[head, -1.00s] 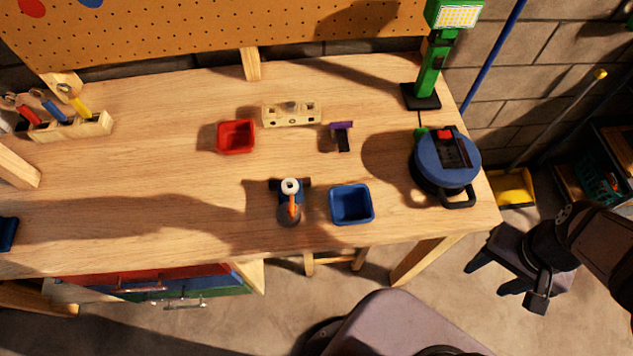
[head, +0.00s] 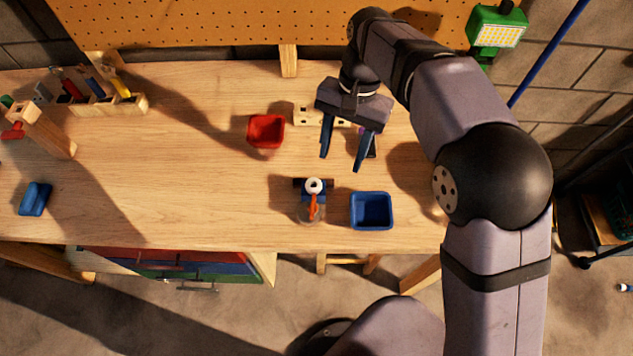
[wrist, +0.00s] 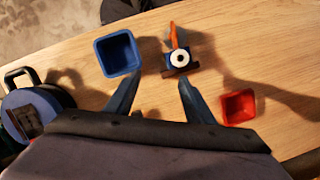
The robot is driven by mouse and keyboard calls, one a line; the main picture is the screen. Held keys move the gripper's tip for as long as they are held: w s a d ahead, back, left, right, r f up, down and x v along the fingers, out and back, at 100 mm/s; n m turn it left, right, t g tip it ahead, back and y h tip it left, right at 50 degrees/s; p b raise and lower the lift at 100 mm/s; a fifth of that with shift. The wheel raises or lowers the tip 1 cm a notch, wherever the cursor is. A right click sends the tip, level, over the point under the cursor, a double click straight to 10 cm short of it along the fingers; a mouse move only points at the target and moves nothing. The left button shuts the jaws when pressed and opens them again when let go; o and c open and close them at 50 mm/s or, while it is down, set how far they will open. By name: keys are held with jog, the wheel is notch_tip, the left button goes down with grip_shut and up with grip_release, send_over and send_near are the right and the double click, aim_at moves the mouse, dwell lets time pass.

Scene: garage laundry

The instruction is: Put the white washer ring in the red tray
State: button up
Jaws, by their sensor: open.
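The white washer ring (head: 314,186) sits on top of a small dark stand with an orange part (head: 313,205), near the front of the bench. The ring also shows in the wrist view (wrist: 180,58), beyond my fingertips. The red tray (head: 266,131) stands on the bench behind and left of the ring, and it shows at the right in the wrist view (wrist: 239,107). It looks empty. My gripper (head: 342,163) is open and empty, pointing down above the bench, behind and right of the ring. In the wrist view my gripper (wrist: 158,92) has its fingers well apart.
A blue tray (head: 371,211) stands just right of the ring's stand. A pale wooden block with holes (head: 303,114) is partly hidden behind my gripper. A blue cable reel (wrist: 35,120) shows in the wrist view. The bench's left middle is clear.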

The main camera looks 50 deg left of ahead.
jog(key=s+a, duration=0.4)
jog(key=shift+w+d+p+x, duration=0.15)
jog(key=shift+p+x, duration=0.45)
jog(key=shift+x, duration=0.65)
jog(key=shift+d+p+x, duration=0.2)
jog(key=shift+p+x, duration=0.4)
jog(key=shift+x, duration=0.6)
jog(key=shift+w+d+p+x, duration=0.15)
jog(key=shift+p+x, duration=0.45)
jog(key=shift+x, duration=0.65)
jog(key=c, duration=1.2)
jog(key=s+b+v, duration=0.2)
jog(key=b+v, duration=0.1)
jog(key=v, duration=0.6)
jog(key=shift+d+r, duration=0.2)
jog(key=shift+r, duration=0.45)
